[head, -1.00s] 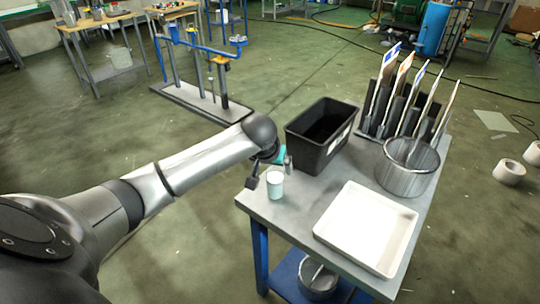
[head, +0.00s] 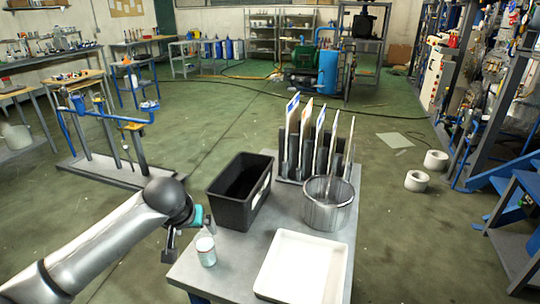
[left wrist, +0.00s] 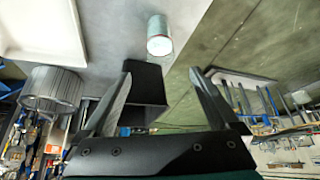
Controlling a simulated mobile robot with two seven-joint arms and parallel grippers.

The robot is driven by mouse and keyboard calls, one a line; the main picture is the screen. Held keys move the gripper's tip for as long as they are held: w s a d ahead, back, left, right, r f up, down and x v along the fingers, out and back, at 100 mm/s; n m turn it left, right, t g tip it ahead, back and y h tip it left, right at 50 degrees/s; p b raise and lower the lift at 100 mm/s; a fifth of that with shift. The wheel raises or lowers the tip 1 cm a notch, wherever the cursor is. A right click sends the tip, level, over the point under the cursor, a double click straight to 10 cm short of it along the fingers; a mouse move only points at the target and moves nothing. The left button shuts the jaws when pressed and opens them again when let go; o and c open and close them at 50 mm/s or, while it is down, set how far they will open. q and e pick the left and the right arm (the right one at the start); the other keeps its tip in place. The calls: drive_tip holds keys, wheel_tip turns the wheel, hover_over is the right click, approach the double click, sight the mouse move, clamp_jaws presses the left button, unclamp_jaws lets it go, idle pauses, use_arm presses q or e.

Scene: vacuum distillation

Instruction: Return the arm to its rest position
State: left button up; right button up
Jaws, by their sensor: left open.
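My left arm comes in from the left in the head view. My left gripper (head: 188,236) is open at the near left edge of the table, beside a small whitish cup (head: 206,252). In the left wrist view the two fingers (left wrist: 160,100) are spread apart with nothing held between them. The cup also shows in that view (left wrist: 159,38), beyond the fingertips and apart from them. My right gripper is not in view.
A grey table (head: 226,276) holds a black bin (head: 240,192), a metal mesh basket (head: 327,207), a white tray (head: 302,270) and a rack with several upright boards (head: 318,140). A blue pipe stand (head: 105,118) stands on the floor at left. Open floor lies between.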

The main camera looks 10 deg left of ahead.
use_arm(q)
drive_tip(key=s+d+f+m+g+h, duration=0.1)
drive_tip(key=s+d+f+m, duration=0.1)
drive_tip(key=s+d+f, duration=0.3)
drive_tip(key=s+d+f+m+h, duration=0.1)
drive_tip(key=s+d+f+m, duration=0.15)
drive_tip(key=s+d, duration=0.45)
drive_tip(key=s+d+f+m+g, duration=0.1)
drive_tip(key=s+d, duration=0.1)
drive_tip(key=s, duration=1.1)
wheel_tip(320, 180, down, 23)
drive_tip(key=s+g, duration=0.2)
drive_tip(key=s, duration=0.1)
drive_tip(key=s+a+f+b, duration=0.1)
drive_tip(key=s+a+f, duration=0.1)
drive_tip(key=s+f, duration=1.2)
drive_tip(key=shift+s+a+g, duration=0.2)
drive_tip(key=shift+a+g, duration=0.05)
drive_tip(key=shift+g, duration=0.15)
drive_tip(key=shift+m, duration=0.25)
